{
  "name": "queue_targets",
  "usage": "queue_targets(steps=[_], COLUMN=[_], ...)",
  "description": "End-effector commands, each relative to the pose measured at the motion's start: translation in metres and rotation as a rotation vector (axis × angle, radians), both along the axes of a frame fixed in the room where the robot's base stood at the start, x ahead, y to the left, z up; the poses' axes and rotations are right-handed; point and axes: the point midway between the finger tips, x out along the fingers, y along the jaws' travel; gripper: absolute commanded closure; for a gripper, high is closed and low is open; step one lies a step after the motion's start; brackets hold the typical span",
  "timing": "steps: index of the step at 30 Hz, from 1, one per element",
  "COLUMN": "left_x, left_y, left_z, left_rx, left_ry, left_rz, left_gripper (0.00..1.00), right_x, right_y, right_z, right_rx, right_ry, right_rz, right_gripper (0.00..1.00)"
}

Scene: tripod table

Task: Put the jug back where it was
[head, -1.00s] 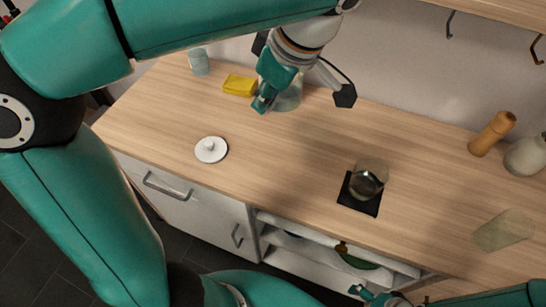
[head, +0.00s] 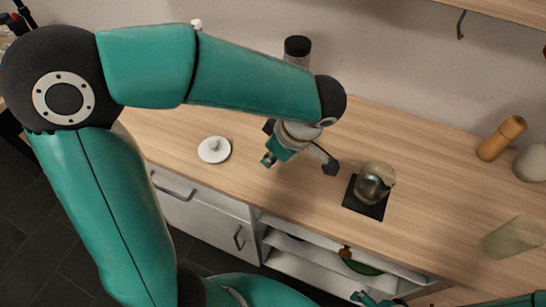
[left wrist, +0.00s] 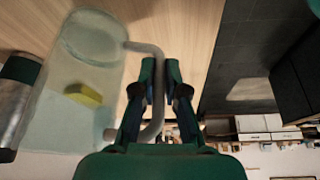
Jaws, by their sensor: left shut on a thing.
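A clear glass jug (left wrist: 60,135) with a grey handle (left wrist: 143,47) fills the left side of the left wrist view. My left gripper (left wrist: 161,80) is shut on the handle, one finger on each side of it. In the head view my left gripper (head: 285,150) is over the middle of the counter, left of a black mat (head: 372,210). My arm hides most or all of the jug there. I cannot tell whether its base touches the counter. Only a small part of my right gripper (head: 368,298) shows at the bottom edge, and its jaws are unclear.
A rounded glass-like vessel (head: 374,183) stands on the mat. A white lid (head: 214,150) lies to the left. A wooden mill (head: 501,138), a pale vase (head: 532,163) and a translucent tumbler (head: 513,237) are at right. A dark-capped container (head: 298,47) stands behind my arm. A yellow sponge (left wrist: 83,95) shows through the jug.

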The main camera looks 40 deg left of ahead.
Motion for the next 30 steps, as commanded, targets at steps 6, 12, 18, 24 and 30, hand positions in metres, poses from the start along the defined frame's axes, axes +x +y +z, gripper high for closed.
queue_targets(steps=[6,12,18,24,30], left_x=[0.0000,0.0001,-0.0003,-0.0004,0.0006], left_y=[0.0002,0.0002,0.0003,0.0004,-0.0022], left_z=[-0.0094,-0.0103,-0.0098,-0.0098,-0.0027], left_rx=[-0.001,-0.001,-0.001,-0.001,-0.001], left_ry=[-0.002,-0.002,0.000,0.000,-0.004], left_rz=[0.001,0.001,0.001,0.001,0.001], left_gripper=[1.00,1.00,0.63,0.63,0.63], right_x=[0.0000,0.0000,0.0000,0.0000,0.0000], right_y=[0.0000,0.0000,0.0000,0.0001,0.0000], right_z=[-0.0002,-0.0017,-0.0011,-0.0010,0.0001], right_rx=[0.000,0.000,0.000,0.000,0.000], right_ry=[0.000,0.000,0.000,0.000,0.000], right_rz=[0.000,0.000,0.000,0.000,0.000], right_gripper=[0.00,0.00,0.00,0.00,0.00])
